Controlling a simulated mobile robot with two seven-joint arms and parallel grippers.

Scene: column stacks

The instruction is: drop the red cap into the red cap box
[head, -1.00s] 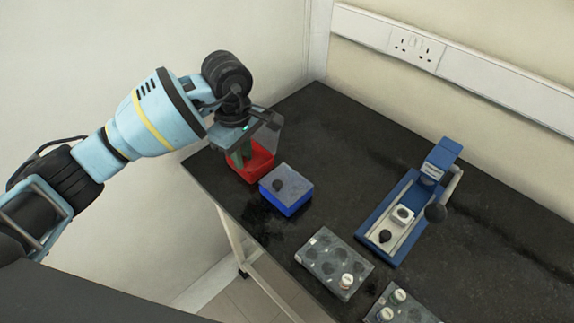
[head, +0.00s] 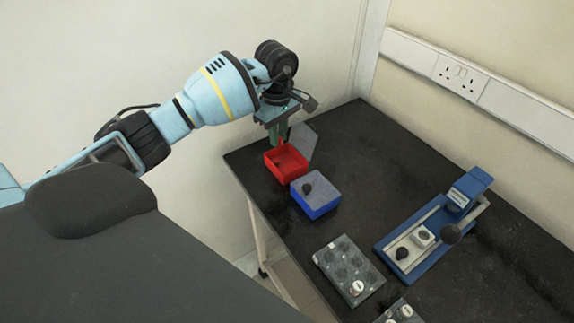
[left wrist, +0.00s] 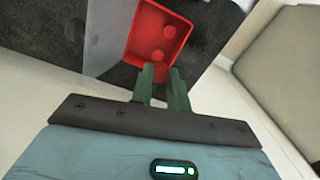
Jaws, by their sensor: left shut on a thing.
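The red cap box (head: 273,168) stands open at the far left corner of the table, and it also shows in the left wrist view (left wrist: 137,42). My left gripper (head: 279,138) is above the box's back edge, fingers pointing down. In the left wrist view its green fingers (left wrist: 161,77) are shut on a small red thing, the red cap (left wrist: 160,73), mostly hidden between the fingertips. My right gripper is not in view.
A clear panel (head: 303,142) stands beside the red box. A blue box (head: 316,206) with a grey, dark-knobbed lid is close in front. A blue lever press (head: 430,240) and a grey tray (head: 336,268) with a white-topped piece stand to the right. The table between is clear.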

